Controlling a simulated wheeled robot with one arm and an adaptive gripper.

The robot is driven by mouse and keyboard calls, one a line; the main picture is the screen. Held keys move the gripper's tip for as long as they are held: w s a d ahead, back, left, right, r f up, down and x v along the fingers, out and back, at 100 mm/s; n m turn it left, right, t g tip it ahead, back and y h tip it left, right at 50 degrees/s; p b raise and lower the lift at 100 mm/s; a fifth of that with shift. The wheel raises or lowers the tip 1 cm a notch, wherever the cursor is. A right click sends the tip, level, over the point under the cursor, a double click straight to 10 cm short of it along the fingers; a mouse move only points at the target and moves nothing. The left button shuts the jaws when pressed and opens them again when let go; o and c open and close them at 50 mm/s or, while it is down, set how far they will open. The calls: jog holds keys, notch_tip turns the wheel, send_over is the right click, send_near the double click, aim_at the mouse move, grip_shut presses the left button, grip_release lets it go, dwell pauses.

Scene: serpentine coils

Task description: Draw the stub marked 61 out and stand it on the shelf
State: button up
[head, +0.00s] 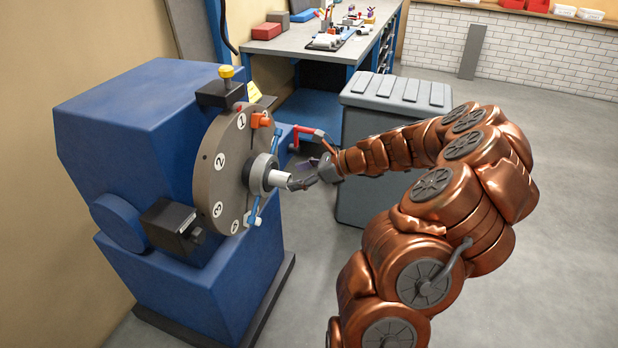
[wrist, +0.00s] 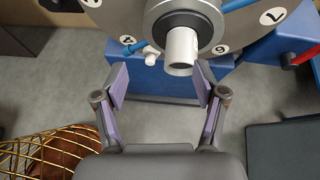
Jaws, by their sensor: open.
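A pale stub (head: 279,179) sticks out of the grey hub (head: 262,173) at the centre of a numbered disc (head: 228,150) on the blue machine. In the wrist view the stub (wrist: 181,50) points toward me, its dark hollow end facing me. I cannot read a 61 on it. My gripper (head: 308,174) is open and empty, in front of the stub. In the wrist view my fingertips (wrist: 161,78) stand wide apart, with the stub's end just beyond them and closer to the right finger. No contact shows. I cannot tell which surface is the shelf.
The blue machine (head: 150,120) fills the left. A grey cabinet (head: 385,100) stands behind my arm. A cluttered workbench (head: 290,45) is at the back. Floor at right is clear.

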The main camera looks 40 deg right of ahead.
aim_at(289, 179)
jog(key=shift+m+t+h, duration=0.3)
jog(key=shift+m, duration=0.6)
jog(key=w+f, duration=0.2)
jog(key=w+f+b, duration=0.1)
jog(key=w, duration=0.1)
jog(key=w+a+f+b, duration=0.1)
jog(key=w+f, duration=0.1)
jog(key=shift+w+f, duration=0.25)
jog(key=shift+f, duration=0.1)
jog(key=shift+d+p, duration=0.1)
jog(key=shift+p, duration=0.4)
dwell(0.3)
grip_shut()
dwell(0.7)
